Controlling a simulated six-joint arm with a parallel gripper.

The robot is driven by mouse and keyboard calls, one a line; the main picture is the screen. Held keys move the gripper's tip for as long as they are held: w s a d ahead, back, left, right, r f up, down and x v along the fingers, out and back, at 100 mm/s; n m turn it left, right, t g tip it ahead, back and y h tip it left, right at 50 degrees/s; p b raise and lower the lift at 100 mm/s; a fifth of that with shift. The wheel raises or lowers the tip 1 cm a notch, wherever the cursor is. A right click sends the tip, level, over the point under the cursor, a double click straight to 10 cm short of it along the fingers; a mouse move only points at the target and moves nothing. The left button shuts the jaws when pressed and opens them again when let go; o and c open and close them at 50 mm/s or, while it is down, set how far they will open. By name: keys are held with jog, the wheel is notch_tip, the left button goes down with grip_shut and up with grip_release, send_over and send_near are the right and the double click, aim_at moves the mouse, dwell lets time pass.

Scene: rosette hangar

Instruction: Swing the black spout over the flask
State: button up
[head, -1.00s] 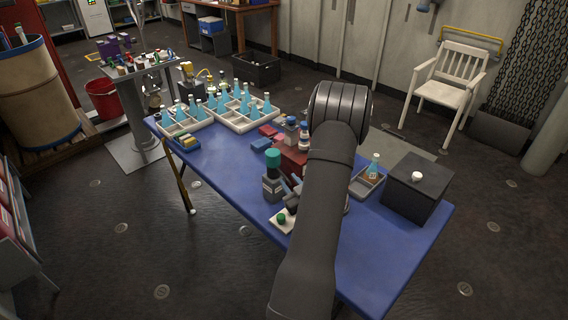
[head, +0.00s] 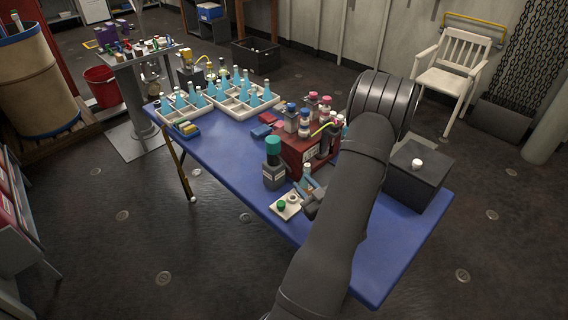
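A red rack (head: 292,152) stands on the blue table with capped bottles and a yellow spout (head: 322,128). Dark upright shapes (head: 324,146) stand at its right end; I cannot tell which is the black spout. A small pale-topped flask shape (head: 308,180) shows in front of the rack, close to my gripper (head: 311,191). I cannot tell whether the gripper touches it. My gripper is low over the table, largely hidden by my arm, and its fingers are not clear. The tray with a flask at the right is hidden behind my arm.
A dark bottle with a green cap (head: 273,163) stands left of the gripper. A white tile (head: 286,206) holds small caps in front. A black box (head: 420,182) is at the right. Trays of blue flasks (head: 241,107) fill the far left. The left middle of the table is clear.

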aim_at(289, 168)
jog(key=x, duration=1.2)
jog(key=shift+w, duration=0.1)
grip_shut()
